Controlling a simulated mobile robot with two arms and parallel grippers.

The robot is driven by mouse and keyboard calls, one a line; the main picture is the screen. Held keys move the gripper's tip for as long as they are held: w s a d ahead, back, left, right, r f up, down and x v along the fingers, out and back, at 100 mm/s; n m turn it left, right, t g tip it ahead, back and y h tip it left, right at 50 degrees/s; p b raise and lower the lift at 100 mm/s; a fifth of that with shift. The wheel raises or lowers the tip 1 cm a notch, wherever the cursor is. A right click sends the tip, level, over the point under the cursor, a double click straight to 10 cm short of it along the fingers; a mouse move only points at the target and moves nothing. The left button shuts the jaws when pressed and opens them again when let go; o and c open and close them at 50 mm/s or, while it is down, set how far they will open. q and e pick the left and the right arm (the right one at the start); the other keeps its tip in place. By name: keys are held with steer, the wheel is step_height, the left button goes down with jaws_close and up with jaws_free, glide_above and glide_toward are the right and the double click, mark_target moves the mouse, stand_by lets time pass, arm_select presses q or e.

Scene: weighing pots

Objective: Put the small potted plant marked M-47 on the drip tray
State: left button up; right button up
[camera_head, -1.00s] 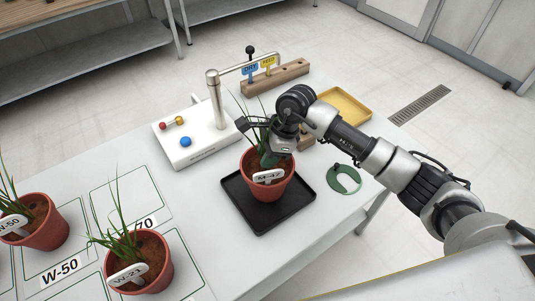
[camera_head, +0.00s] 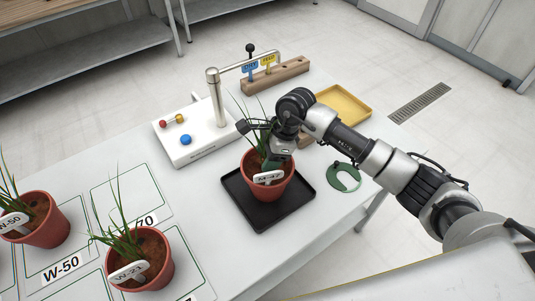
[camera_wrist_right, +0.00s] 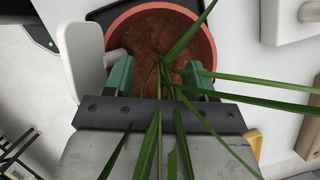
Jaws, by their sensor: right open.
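The small potted plant marked M-47 (camera_head: 267,181) is a terracotta pot with thin green leaves and a white tag. It stands upright on the black drip tray (camera_head: 283,218) in the head view. My right gripper (camera_head: 272,162) is open over the pot's top. In the right wrist view, its green fingertips (camera_wrist_right: 160,80) are spread over the near part of the pot (camera_wrist_right: 208,40), with leaves passing between and over them. The white tag (camera_wrist_right: 84,58) is beside the left finger. My left gripper is not in view.
Pots W-21 (camera_head: 152,272) and W-50 (camera_head: 50,228) stand at the left on marked squares. Behind the tray are a white device (camera_head: 190,150) with a metal post and a wooden block (camera_head: 285,78). A yellow tray (camera_head: 345,103) and a green ring (camera_head: 343,177) lie at the right.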

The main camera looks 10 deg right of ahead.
steer(key=shift+d+r, duration=0.2)
steer(key=shift+r, duration=0.3)
steer(key=b+v, duration=0.2)
steer(key=v, duration=0.9)
